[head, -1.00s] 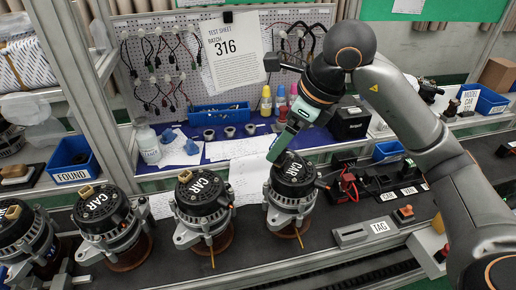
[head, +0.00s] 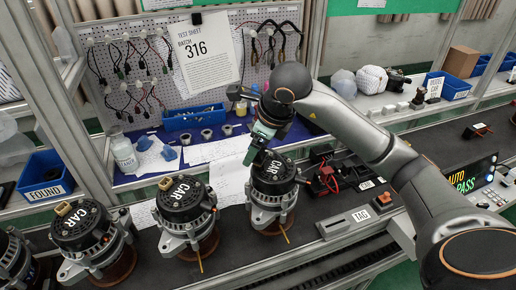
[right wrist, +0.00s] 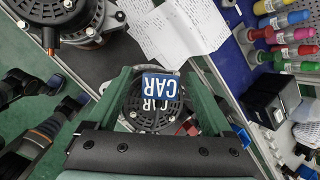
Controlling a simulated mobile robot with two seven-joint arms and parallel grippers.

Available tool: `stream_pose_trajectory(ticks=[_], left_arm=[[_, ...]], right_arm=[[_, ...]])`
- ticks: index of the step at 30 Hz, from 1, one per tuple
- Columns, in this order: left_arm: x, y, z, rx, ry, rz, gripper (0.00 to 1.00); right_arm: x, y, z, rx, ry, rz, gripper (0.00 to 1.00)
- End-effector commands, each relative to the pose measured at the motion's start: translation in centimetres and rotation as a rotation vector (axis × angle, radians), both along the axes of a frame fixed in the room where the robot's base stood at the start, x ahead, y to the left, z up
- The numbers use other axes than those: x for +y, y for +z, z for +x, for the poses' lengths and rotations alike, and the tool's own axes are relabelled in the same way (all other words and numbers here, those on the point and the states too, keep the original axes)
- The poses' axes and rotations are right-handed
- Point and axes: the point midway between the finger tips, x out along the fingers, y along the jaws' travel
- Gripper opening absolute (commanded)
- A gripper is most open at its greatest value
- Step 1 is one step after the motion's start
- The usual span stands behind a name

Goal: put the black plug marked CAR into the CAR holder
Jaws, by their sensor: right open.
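My right gripper (head: 256,148) points down at the rightmost alternator (head: 274,180), which has CAR in white on its black top. In the right wrist view my right gripper (right wrist: 163,85) is open, its green fingers on either side of that alternator's top. A blue tag marked CAR (right wrist: 165,83) shows between the fingers; I cannot tell what it is fixed to. A small label (head: 367,184) on the bench right of the alternator is too small to read surely. I cannot make out the black plug or its holder for certain. My left gripper is not in view.
More CAR alternators (head: 185,205) stand in a row to the left. A red device with cables (head: 322,178) is close on the right. A TAG unit (head: 357,219) lies near the front edge. A lit display reads AUTO PASS (head: 467,180) at the right.

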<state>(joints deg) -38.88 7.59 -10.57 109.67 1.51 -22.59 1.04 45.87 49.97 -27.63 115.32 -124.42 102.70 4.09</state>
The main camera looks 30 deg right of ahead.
Motion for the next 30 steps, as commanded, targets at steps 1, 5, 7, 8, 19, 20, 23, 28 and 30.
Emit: stream_pose_trajectory(ticks=[1,5,7,8,19,20,23,28,30], left_arm=[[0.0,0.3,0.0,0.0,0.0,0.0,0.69],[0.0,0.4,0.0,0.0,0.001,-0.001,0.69],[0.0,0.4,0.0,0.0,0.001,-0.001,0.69],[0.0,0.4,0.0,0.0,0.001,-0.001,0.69],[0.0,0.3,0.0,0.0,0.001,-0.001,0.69],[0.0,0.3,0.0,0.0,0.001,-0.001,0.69],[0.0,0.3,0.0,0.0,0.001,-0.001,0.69],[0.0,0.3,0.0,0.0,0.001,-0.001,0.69],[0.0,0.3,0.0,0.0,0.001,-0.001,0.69]], right_arm=[[0.1,-0.7,0.3,0.004,0.0,0.003,0.85],[0.1,-1.9,0.9,0.002,0.001,0.001,0.85],[0.1,-2.2,1.1,0.001,0.0,-0.001,0.85],[0.1,-2.3,1.1,0.0,0.0,0.0,0.85],[0.1,-2.2,1.1,-0.001,0.001,0.0,0.62],[0.1,-2.2,1.1,-0.001,0.001,0.0,0.59],[0.1,-2.2,1.1,-0.001,0.0,0.001,0.48],[0.1,-2.2,1.1,-0.001,0.0,0.001,0.29],[0.1,-2.2,1.1,-0.001,0.0,0.001,0.21]])
